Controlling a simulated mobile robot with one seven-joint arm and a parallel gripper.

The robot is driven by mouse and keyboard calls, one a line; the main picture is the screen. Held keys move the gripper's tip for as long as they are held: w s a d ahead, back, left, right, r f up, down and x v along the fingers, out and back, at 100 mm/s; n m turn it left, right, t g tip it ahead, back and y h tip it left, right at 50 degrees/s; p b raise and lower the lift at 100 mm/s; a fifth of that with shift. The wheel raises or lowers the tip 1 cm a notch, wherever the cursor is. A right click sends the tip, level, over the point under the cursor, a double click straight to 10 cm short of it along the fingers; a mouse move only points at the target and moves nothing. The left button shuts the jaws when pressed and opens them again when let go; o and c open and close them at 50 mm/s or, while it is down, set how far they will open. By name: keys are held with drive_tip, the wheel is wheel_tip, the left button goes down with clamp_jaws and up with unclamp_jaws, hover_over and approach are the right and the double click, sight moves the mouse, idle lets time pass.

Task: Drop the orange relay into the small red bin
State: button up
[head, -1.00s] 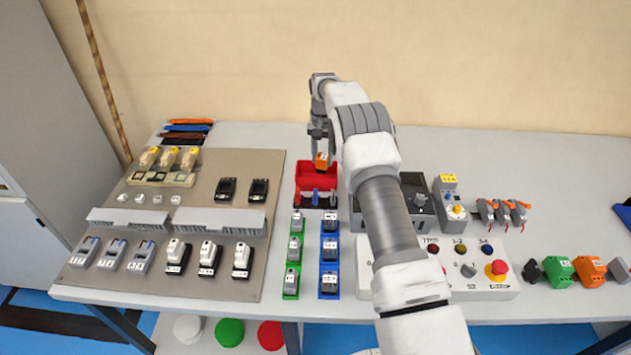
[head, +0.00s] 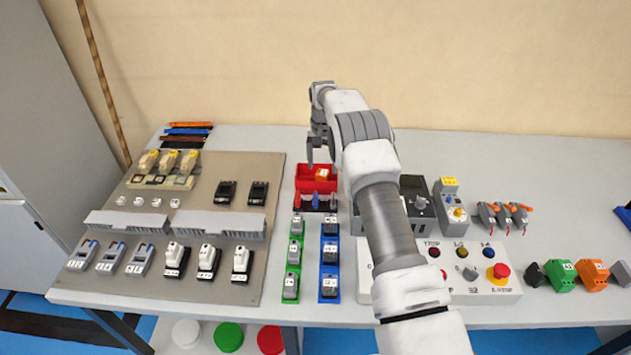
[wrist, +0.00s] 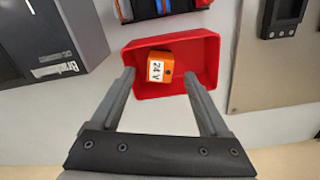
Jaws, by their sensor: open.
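The orange relay (wrist: 172,70), with a white "24 V" label, lies inside the small red bin (wrist: 148,108) in the wrist view. In the head view the relay (head: 321,174) shows inside the red bin (head: 305,186), near its back right. My gripper (wrist: 158,78) is open and empty above the bin, with its two fingers apart on either side of the relay and not touching it. In the head view my gripper (head: 321,153) is over the back of the bin, partly hidden by my arm.
A grey panel (head: 140,215) with mounted parts lies left of the bin. Green (head: 291,268) and blue (head: 330,268) strips with modules are in front. A dark device (wrist: 48,42) stands close to the bin. A control box (head: 450,270) sits to the right.

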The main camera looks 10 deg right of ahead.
wheel_tip(320, 180, up, 17)
drive_tip(key=p, duration=0.1)
drive_tip(key=shift+r+p, duration=0.15)
drive_tip(key=shift+p, duration=0.15)
drive_tip(key=s+r+n+t, duration=0.2)
drive_tip(key=s+r+t, duration=0.1)
drive_tip(key=s+r, duration=1.65)
drive_tip(key=s+f+n+t, duration=0.1)
drive_tip(key=s+f, duration=0.2)
drive_tip(key=s, duration=1)
drive_tip(key=s+f+n+t, duration=0.1)
drive_tip(key=s+f+n, duration=0.1)
drive_tip(key=s, duration=1)
drive_tip(key=shift+s+f+t, duration=0.3)
drive_tip(key=shift+s+f, duration=0.1)
drive_tip(key=shift+f, duration=0.25)
drive_tip(key=shift+d, duration=0.1)
